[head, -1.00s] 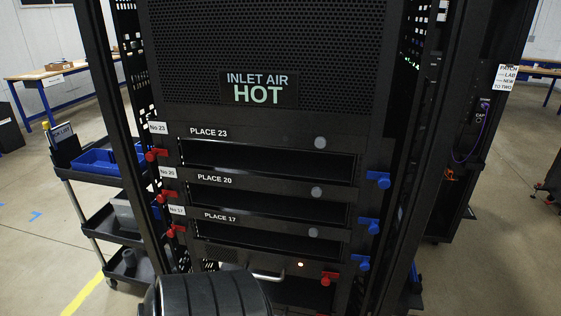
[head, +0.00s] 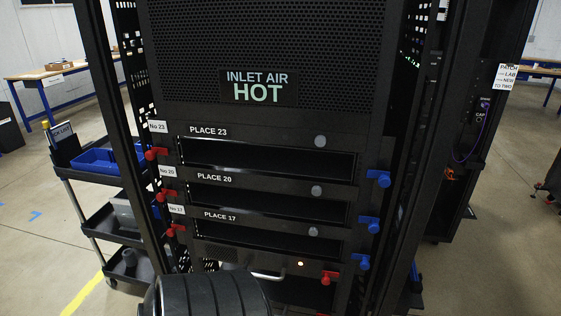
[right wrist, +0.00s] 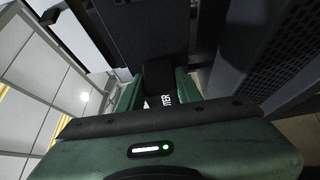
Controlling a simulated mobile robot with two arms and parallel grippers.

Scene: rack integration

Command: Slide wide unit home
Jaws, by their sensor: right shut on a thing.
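In the head view, a dark unit front (head: 318,268) with a silver bar handle (head: 268,275) and an orange light sits low in the rack, below the Place 17 opening (head: 270,239). My black ribbed arm part hides its lower left. I cannot tell how deep it sits. In the right wrist view, my right gripper (right wrist: 158,82) has green fingers on both sides of a dark piece (right wrist: 158,73) and is shut on it. White letters show near it, partly hidden. The contact is dim, so I cannot tell which part is held. My left gripper is out of view.
The rack has open slots at Place 23 (head: 270,159) and Place 20 (head: 270,199), with red and blue latches at the sides. A cart with a blue bin (head: 98,161) stands left. A second rack (head: 460,150) stands right.

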